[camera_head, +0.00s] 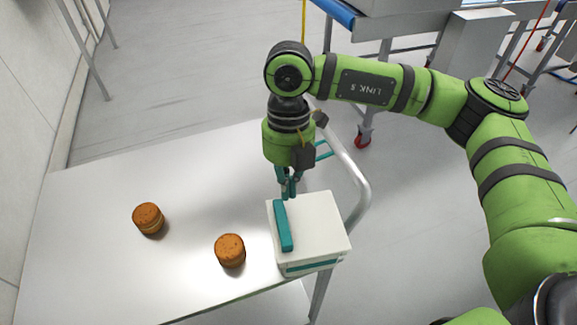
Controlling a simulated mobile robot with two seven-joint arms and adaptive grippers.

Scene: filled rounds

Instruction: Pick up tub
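The tub (322,222) is a white box with a teal bar (283,226) on its lid and a teal band low on its side. It stands at the right end of the metal table. My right gripper (288,190) points down just above the far end of the teal bar. Its teal fingers look close together. I cannot tell whether they touch the bar or how far they are apart. My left gripper is not in view.
Two brown filled rounds, one to the left (148,218) and one nearer the tub (230,250), lie on the metal table (90,250). A curved metal rail (352,180) stands at the table's right end. The table's left part is clear.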

